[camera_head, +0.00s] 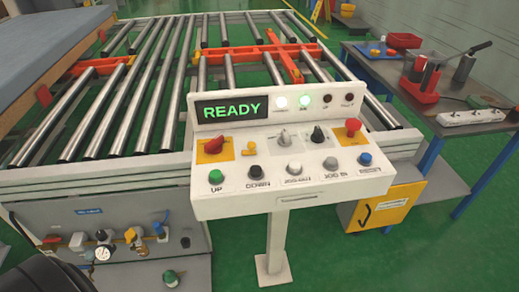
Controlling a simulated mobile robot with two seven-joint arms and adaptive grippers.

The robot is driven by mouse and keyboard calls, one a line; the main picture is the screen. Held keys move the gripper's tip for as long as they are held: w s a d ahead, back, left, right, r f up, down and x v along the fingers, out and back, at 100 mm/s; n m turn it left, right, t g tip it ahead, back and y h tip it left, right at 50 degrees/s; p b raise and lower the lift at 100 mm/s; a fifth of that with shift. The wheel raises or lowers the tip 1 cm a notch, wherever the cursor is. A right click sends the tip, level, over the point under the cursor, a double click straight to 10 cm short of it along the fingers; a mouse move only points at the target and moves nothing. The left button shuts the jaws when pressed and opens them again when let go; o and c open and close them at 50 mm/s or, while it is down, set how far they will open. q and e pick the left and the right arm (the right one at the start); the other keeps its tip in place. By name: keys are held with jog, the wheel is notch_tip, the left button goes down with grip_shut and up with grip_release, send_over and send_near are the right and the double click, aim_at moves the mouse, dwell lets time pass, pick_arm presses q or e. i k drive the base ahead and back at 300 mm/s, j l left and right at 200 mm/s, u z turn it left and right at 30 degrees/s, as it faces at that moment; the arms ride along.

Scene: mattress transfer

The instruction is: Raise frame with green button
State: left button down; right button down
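The green button (216,176) sits at the left end of the button row on the white control panel (300,205), above the label UP. It stands out from the panel and nothing covers it. A black button (255,172) labelled DOWN is beside it. The lit display (232,108) reads READY in green. The roller frame (145,75), with long metal rollers and orange parts between them, lies behind the panel. Neither of my grippers is in view. A dark rounded part shows at the bottom left corner; I cannot tell what it is.
The panel also has a red knob (214,146), a red button (353,126) and a blue button (365,158). A mattress-like slab (50,45) is at the upper left. A workbench (400,75) with tools stands at the right. Green floor is open around the pedestal (274,245).

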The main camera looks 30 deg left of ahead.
aim_at(216, 176)
jog(key=u, duration=1.2)
